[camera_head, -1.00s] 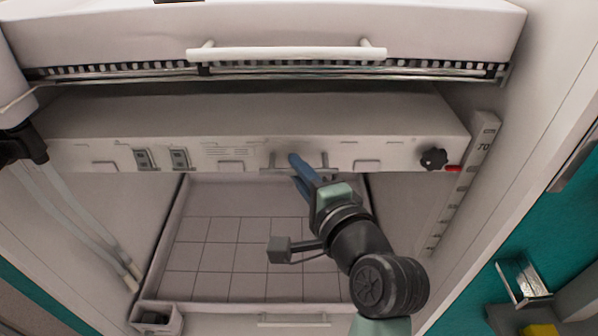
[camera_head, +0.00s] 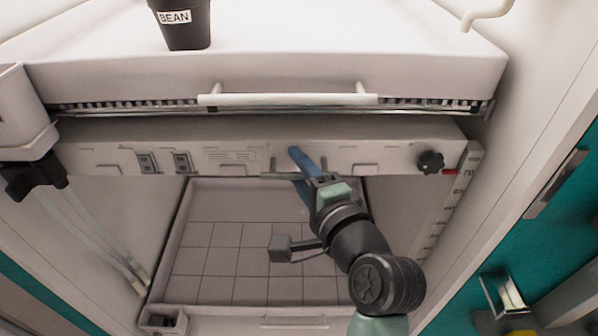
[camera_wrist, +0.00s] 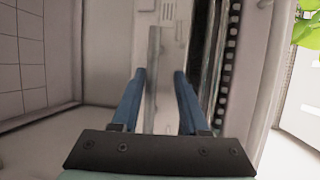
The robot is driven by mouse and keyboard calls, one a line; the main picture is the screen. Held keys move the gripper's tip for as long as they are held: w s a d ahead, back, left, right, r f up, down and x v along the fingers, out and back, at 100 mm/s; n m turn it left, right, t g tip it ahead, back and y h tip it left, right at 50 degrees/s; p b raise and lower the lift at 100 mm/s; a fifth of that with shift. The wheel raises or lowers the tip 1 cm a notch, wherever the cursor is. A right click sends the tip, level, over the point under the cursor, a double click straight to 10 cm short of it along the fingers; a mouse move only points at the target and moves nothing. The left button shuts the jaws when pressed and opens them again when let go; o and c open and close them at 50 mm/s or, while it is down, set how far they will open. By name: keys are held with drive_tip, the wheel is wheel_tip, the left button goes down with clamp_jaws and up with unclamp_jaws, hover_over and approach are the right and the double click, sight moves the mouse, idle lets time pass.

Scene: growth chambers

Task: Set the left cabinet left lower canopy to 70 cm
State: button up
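The lower canopy (camera_head: 330,158) is a long pale bar across the cabinet, under a tray with a white handle. It has a black knob (camera_head: 430,162) and a red pointer (camera_head: 450,172) at its right end. The pointer is about level with the "70" mark on the upright scale (camera_head: 468,160). My gripper (camera_head: 299,165) is at the canopy's front handle (camera_head: 326,163). In the wrist view the two blue fingers (camera_wrist: 160,85) stand apart, with the handle bar (camera_wrist: 153,75) between them. A gap shows on the right; contact on the left is unclear.
The upper tray (camera_head: 280,75) sits close above the canopy and carries a dark pot labelled "BEAN" (camera_head: 183,22). Below is a gridded lower tray (camera_head: 240,262). Black-ended tubes (camera_head: 35,180) hang at the left wall. Space under the canopy is open.

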drive_tip(key=shift+f, duration=0.2)
drive_tip(key=shift+s+d, duration=0.1)
drive_tip(key=shift+s, duration=0.15)
drive_tip(key=v, duration=1.2)
drive_tip(key=shift+s+r, duration=0.25)
drive_tip(key=shift+d, duration=0.1)
drive_tip(key=w+a+r+n+t+h+p, duration=0.1)
drive_tip(key=w+r+n+t+h+p, duration=0.2)
drive_tip(key=r, duration=0.9)
drive_tip(key=w+a+r+n+t+p, duration=0.1)
drive_tip(key=w+r+n+t+p, duration=0.25)
drive_tip(key=r, duration=0.85)
drive_tip(key=s+a+r+n+t+h+p, duration=0.1)
drive_tip(key=s+r+n+t+p, duration=0.1)
drive_tip(key=r, duration=0.9)
drive_tip(key=s+a+r+n+t+h+p, duration=0.2)
drive_tip(key=s+r+n+t, duration=0.2)
drive_tip(key=s+r, duration=0.3)
wheel_tip(320, 180, up, 5)
drive_tip(key=shift+s+a+n+p, duration=0.2)
drive_tip(key=shift+s+n+p, duration=0.1)
drive_tip(key=shift+n, duration=0.55)
